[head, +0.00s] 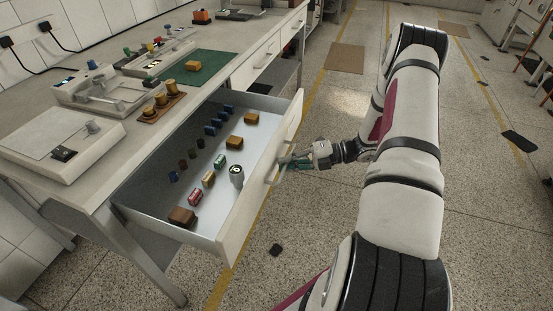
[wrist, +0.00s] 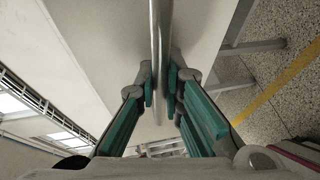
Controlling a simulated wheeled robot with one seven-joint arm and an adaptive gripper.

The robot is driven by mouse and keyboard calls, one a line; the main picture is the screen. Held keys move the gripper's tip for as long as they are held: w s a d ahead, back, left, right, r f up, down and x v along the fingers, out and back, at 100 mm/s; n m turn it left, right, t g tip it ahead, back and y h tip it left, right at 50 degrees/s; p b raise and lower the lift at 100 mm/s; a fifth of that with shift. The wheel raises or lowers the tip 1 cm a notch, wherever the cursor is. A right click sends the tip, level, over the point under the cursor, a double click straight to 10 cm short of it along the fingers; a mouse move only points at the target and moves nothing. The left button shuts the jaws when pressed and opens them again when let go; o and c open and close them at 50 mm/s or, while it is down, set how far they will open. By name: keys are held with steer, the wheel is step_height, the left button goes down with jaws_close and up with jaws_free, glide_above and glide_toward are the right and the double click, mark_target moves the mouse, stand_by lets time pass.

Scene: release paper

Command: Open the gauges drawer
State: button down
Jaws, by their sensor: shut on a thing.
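The drawer (head: 232,209) at the near end of the bench stands pulled out in the head view, with its inside open to sight. Its front panel (head: 262,186) faces my arm and carries a bar handle (head: 274,172). My gripper (head: 284,161) is at that handle, shut on it. In the wrist view the metal handle bar (wrist: 159,40) runs between the two green-padded fingers of my gripper (wrist: 160,88). In the drawer lie several small blue, red, green and brown blocks and a pale cylindrical gauge (head: 236,175). No drawer label is readable.
The bench top (head: 112,142) holds grey instruments, a green mat (head: 196,75) and a wooden block with brass weights (head: 162,103). Two shut drawers (head: 256,63) are farther along. A small dark object (head: 276,250) lies on the floor. The floor right of my arm is mostly clear.

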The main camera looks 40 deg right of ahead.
steer(key=shift+s+d, duration=0.15)
steer(key=shift+d, duration=0.05)
steer(key=c, duration=1.7)
jaws_free()
steer(key=shift+d, duration=0.1)
steer(key=v, duration=1.1)
steer(key=shift+s+d+r, duration=0.1)
steer(key=shift+s+d, duration=0.15)
steer(key=shift+d, duration=0.05)
